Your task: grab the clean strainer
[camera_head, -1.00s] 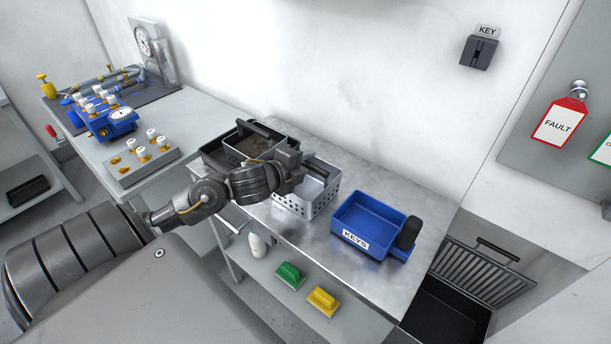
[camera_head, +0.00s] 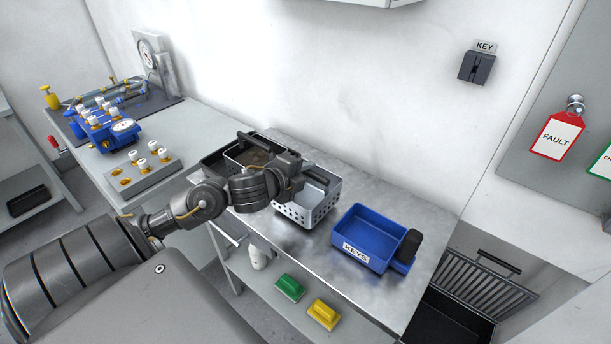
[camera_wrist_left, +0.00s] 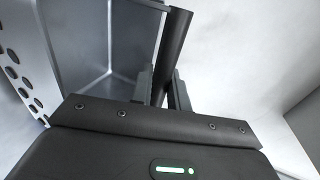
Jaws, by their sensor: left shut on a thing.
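The clean strainer (camera_head: 312,208), a light grey perforated basket with a dark handle, sits at the middle of the steel table. It also shows in the left wrist view, with its holed wall (camera_wrist_left: 22,68) at the left. My left gripper (camera_head: 300,180) is over the strainer, shut on its dark handle. In the left wrist view the two fingers (camera_wrist_left: 164,88) are on either side of the dark bar (camera_wrist_left: 175,40). The gripper hides part of the rim. I cannot tell whether the strainer is lifted. My right gripper is not in view.
A blue KEYS box (camera_head: 368,238) is to the right. The steel table (camera_head: 325,262) is bare at its front. A wall stands behind.

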